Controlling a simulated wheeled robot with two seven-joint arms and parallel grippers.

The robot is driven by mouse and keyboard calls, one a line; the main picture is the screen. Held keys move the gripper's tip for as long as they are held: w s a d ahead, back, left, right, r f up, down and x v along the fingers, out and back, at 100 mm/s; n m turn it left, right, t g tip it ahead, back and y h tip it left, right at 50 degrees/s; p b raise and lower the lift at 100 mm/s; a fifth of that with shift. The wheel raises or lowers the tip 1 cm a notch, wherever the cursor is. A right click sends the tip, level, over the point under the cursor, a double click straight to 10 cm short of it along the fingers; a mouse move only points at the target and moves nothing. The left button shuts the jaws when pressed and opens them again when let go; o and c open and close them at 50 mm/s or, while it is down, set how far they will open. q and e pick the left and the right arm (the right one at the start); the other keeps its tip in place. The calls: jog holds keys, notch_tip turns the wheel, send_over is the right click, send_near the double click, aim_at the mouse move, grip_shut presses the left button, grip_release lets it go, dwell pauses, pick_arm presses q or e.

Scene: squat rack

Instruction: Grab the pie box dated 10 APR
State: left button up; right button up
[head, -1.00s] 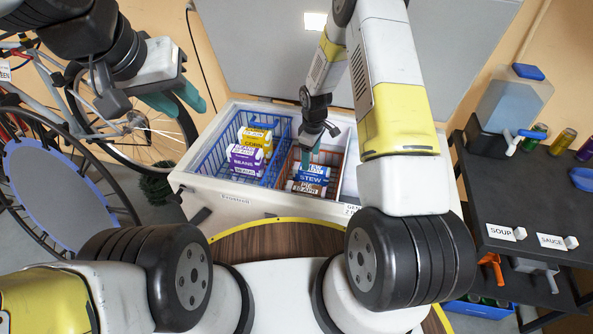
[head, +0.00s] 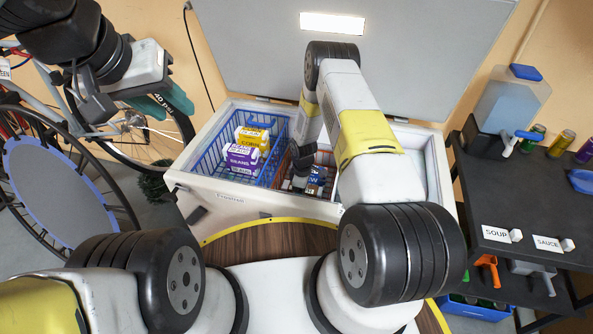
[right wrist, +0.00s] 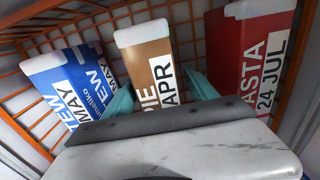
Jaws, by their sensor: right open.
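In the right wrist view a brown pie box (right wrist: 146,68) stands between a blue stew box (right wrist: 68,88) and a red pasta box (right wrist: 252,60) dated 24 JUL. Its label shows "IE" and "APR"; the day number is hidden. My right gripper (right wrist: 160,95) is open, with one teal finger on either side of the brown box. I cannot tell whether they touch it. In the head view my right arm reaches into the orange basket (head: 331,158) and hides the pie box; part of the blue box (head: 317,178) shows. My left gripper (head: 165,101) is open and empty at upper left.
The white chest freezer (head: 228,188) stands open. Its blue basket (head: 208,160) holds yellow corn (head: 252,135) and purple bean (head: 240,157) boxes. A dark shelf (head: 515,200) is at right, a bicycle and a round trampoline (head: 58,185) at left.

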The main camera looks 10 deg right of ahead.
jog(key=shift+f, duration=0.25)
grip_shut()
jog(key=shift+w, duration=0.1)
jog(key=shift+r, duration=0.15)
